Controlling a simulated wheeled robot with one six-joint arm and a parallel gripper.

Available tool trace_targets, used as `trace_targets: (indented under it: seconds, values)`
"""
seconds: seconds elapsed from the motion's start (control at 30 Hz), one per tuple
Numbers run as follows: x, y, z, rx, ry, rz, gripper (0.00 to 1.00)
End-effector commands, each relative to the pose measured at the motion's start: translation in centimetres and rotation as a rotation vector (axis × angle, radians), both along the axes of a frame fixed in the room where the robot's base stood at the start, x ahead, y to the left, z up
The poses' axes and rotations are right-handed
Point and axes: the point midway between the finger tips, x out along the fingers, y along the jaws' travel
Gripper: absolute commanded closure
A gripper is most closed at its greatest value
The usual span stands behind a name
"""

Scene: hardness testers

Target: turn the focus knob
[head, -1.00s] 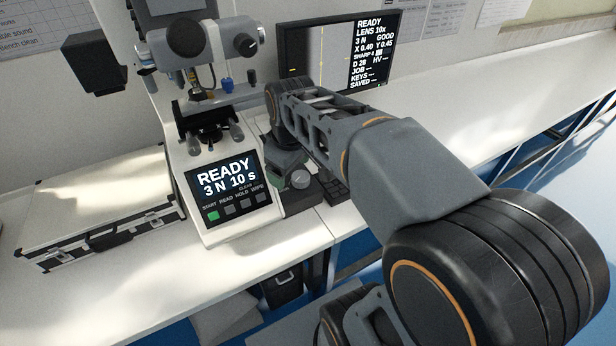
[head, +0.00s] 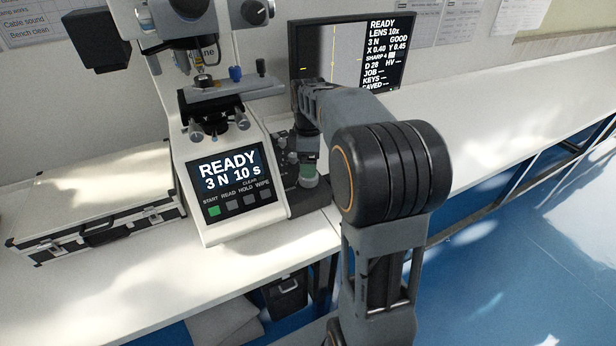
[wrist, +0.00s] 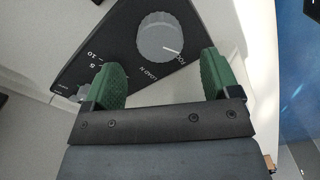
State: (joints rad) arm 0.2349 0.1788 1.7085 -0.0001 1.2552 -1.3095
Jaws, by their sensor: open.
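A round grey knob (wrist: 165,38) with a white pointer line sits on a black panel (wrist: 125,45) in the wrist view. A label beside it is partly hidden by a finger and seems to start with "FOC". My gripper (wrist: 162,68) is open, its two green fingers apart, with the knob ahead of the gap between them and nothing held. Whether the fingertips are level with the knob I cannot tell. In the head view my gripper (head: 307,170) hangs over the small panel right of the tester (head: 232,185), partly hiding it.
"LOAD N" and a 5–10 scale are printed on the panel beside the knob. A monitor (head: 380,55) stands behind my arm, showing "SHARP 4". A case (head: 95,205) lies left of the tester. The bench at right (head: 510,110) is clear.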

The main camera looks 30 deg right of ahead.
Motion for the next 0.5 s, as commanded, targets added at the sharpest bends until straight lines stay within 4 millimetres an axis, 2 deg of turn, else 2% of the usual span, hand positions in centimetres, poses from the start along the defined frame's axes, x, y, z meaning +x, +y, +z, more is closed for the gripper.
trace_targets:
  seconds: [0.03,0.2,0.5]
  values:
    - [0.0,0.0,-1.1,0.001,0.003,0.0,0.18]
    - [0.0,0.0,-3.4,0.0,0.001,0.0,0.18]
    - [0.0,0.0,-5.2,0.0,-0.001,-0.001,0.18]
